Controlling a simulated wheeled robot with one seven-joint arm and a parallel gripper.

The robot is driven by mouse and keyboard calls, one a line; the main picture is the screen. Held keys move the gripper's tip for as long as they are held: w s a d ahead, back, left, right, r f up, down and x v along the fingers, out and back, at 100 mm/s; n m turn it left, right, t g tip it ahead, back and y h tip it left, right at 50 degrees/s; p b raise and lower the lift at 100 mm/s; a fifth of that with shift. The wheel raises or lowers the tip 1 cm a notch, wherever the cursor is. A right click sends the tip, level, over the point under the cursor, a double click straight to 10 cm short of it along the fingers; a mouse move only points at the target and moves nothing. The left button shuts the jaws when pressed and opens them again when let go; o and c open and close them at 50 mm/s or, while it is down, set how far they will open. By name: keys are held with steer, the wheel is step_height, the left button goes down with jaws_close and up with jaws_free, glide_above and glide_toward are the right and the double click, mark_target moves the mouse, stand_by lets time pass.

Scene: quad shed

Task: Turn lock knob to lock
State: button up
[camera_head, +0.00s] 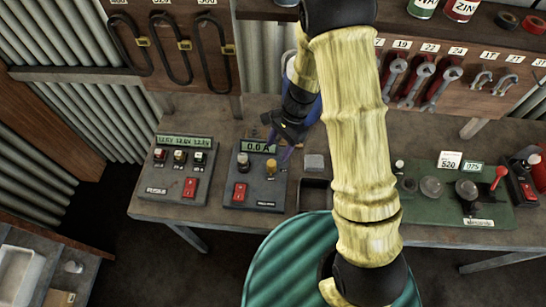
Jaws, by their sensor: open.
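My gripper (280,144) hangs over the back right corner of a dark control box (255,207) on the bench, open, with nothing seen between its fingers. The box has a display (258,147) reading about 0.0 A. Below the display are a dark knob with a pale top (243,161) and a brass-coloured knob (271,166). The brass-coloured knob is just below my fingertips in the picture; I cannot tell whether they touch. No lock marking is readable, so I cannot tell which knob is the lock knob.
A similar box (153,186) with several small knobs stands left. A grey block (314,162) and dark tray (315,184) lie right. A green board (484,217) is further right. Wrenches (425,74) hang behind. My yellow arm hides the bench's middle.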

mark_target(272, 162)
steer(key=p+x, duration=0.1)
steer(key=x, duration=0.5)
steer(key=shift+s, duration=0.1)
steer(key=c, duration=1)
